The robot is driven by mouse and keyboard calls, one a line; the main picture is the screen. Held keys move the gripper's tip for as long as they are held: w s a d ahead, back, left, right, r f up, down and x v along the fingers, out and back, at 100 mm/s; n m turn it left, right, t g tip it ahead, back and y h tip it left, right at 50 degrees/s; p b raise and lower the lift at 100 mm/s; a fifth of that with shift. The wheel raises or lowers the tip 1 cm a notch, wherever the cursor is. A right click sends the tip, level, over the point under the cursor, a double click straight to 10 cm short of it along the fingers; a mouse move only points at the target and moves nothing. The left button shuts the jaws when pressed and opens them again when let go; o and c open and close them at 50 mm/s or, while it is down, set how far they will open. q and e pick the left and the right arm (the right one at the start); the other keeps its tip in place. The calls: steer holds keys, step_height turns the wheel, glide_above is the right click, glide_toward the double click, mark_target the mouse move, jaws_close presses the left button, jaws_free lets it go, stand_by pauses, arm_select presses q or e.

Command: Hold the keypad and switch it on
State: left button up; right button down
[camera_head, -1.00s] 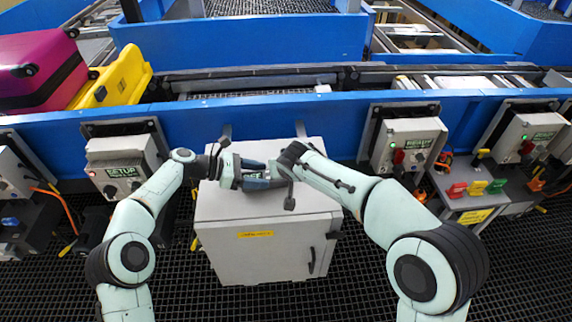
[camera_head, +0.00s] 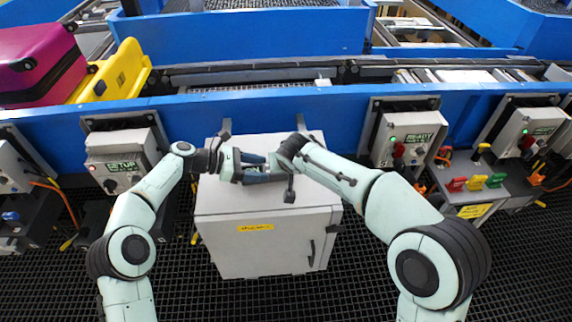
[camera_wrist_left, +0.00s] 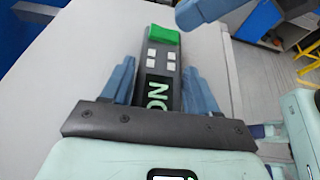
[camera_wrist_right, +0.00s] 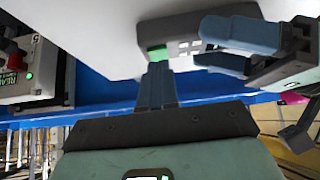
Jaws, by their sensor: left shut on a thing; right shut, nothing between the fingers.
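The keypad (camera_wrist_left: 164,62) is a dark grey bar with several pale buttons, a green end button (camera_wrist_left: 164,35) and green letters reading ON. My left gripper (camera_head: 262,168) is shut on it; its blue fingers lie along both sides in the left wrist view (camera_wrist_left: 158,80). The keypad also shows in the right wrist view (camera_wrist_right: 184,47), between the left fingers. My right gripper (camera_wrist_right: 157,66) is shut and empty, its tips close by the green end; I cannot tell whether they touch. In the head view the hands mostly hide the keypad.
A grey cabinet (camera_head: 270,240) stands directly below both hands. Behind it runs a blue conveyor frame (camera_head: 260,112) with control boxes left (camera_head: 122,160) and right (camera_head: 408,140).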

steer(key=shift+r, duration=0.15)
steer(key=v, duration=1.3)
steer(key=shift+s, duration=0.2)
arm_select(q)
steer(key=o, duration=1.3)
